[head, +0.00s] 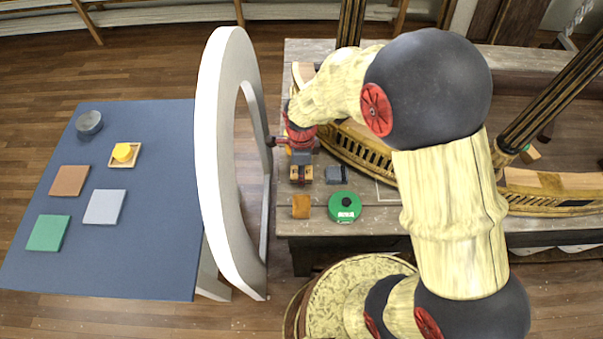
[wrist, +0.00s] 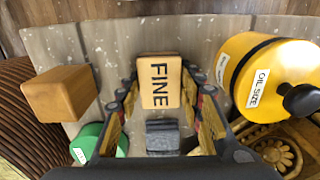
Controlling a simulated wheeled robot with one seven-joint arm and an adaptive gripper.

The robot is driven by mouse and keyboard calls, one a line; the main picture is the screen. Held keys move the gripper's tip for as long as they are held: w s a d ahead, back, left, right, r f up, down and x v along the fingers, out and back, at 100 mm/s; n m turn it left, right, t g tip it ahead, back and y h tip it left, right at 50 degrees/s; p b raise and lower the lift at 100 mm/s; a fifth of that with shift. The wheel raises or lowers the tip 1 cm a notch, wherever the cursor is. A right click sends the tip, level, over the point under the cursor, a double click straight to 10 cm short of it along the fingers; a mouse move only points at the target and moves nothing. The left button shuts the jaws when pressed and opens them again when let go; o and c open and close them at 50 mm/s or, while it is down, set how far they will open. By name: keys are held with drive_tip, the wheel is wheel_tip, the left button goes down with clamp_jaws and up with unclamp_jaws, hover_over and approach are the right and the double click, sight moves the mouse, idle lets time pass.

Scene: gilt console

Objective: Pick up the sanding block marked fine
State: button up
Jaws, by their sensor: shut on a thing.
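The sanding block marked FINE (wrist: 160,92) is tan with black lettering and sits between the fingertips of my gripper (wrist: 159,88) in the wrist view. The fingers press on it from both sides. In the head view my gripper (head: 301,173) is over the left end of the wooden console top (head: 383,218), and the block is mostly hidden there. I cannot tell whether the block is clear of the surface.
Close by are an orange-brown block (wrist: 58,94), a green tin (wrist: 92,146), a grey block (wrist: 162,136) and a yellow jar labelled OIL SIZE (wrist: 262,78). A white arch (head: 212,160) stands between the console and a blue table (head: 150,235) with coloured squares.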

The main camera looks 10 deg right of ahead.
drive_tip(key=shift+r, duration=0.1)
drive_tip(key=shift+r, duration=0.55)
drive_tip(key=s+d+r+p, duration=0.3)
drive_tip(key=s+d+r, duration=0.6)
drive_tip(key=d+r, duration=0.1)
drive_tip(key=shift+s+d+r, duration=0.2)
drive_tip(key=shift+r, duration=0.65)
drive_tip(key=o, duration=0.6)
drive_tip(key=c, duration=0.3)
drive_tip(key=shift+c, duration=0.9)
